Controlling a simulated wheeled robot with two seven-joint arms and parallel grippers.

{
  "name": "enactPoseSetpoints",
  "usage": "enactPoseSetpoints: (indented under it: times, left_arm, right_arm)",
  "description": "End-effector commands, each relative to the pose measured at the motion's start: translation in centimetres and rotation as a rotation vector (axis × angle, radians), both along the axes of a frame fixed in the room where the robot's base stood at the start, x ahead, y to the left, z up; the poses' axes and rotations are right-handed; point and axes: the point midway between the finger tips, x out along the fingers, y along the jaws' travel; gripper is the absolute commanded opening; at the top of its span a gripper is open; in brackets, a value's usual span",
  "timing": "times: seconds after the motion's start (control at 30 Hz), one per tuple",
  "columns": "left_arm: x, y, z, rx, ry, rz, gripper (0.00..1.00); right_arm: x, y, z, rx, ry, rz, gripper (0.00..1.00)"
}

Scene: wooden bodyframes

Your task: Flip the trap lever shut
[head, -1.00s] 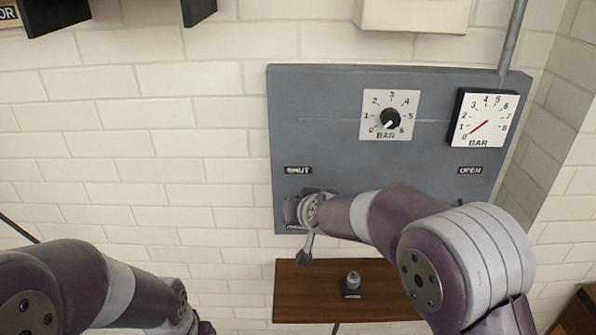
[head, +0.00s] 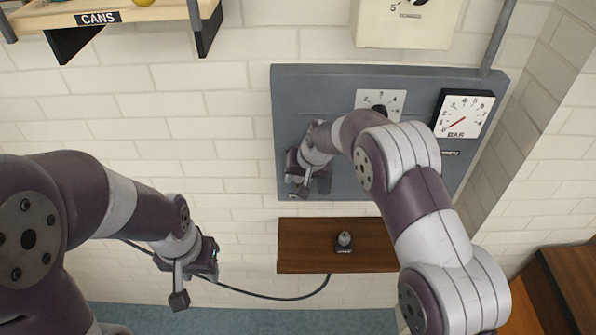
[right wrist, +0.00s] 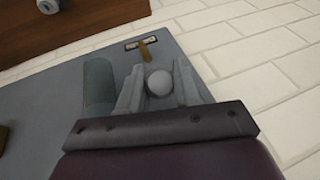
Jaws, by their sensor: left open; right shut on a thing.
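The grey wall panel (head: 400,180) carries the trap lever at its lower left, largely hidden by my right arm in the head view. In the right wrist view, a round pale grey knob (right wrist: 159,82), seemingly the lever's end, sits between the fingers of my right gripper (right wrist: 158,92), which is shut on it. A brass-coloured stem (right wrist: 146,52) shows just beyond the knob beside a small label (right wrist: 140,42). In the head view, my right gripper (head: 303,174) is at the panel's left side. My left gripper (head: 204,262) is open, well left of the panel.
A square dial (head: 465,112) is at the panel's upper right, above the OPEN label (head: 450,153). Another dial (head: 370,98) is partly covered by my arm. A grey-green cylinder (right wrist: 97,84) stands beside the gripper. A wooden shelf (head: 300,245) is below; a hose (head: 260,294) hangs left.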

Motion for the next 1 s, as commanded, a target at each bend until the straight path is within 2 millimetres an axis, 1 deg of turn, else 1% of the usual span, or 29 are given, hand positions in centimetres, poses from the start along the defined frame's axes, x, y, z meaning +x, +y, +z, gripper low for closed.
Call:
enactPoseSetpoints:
  times: [0.4,0.43,0.77,0.87,1.0]
  left_arm:
    - [0.0,0.0,0.1,0.000,0.000,0.000,0.43]
    - [0.0,0.0,0.1,0.000,0.000,0.000,0.43]
    - [0.0,0.0,0.0,0.000,0.000,0.000,0.43]
    - [0.0,0.0,-0.6,0.000,0.000,0.000,0.43]
    - [0.0,0.0,-2.0,0.000,0.000,0.000,0.43]
  right_arm:
    - [0.2,0.0,0.2,0.001,-0.001,-0.001,0.03]
    - [0.2,0.0,0.2,0.001,-0.001,-0.001,0.43]
    - [0.0,0.0,0.2,0.001,0.001,0.000,0.43]
    - [-0.2,-0.3,1.0,0.001,-0.001,0.000,0.43]
    - [-1.0,-1.0,3.3,0.002,-0.004,0.000,0.43]
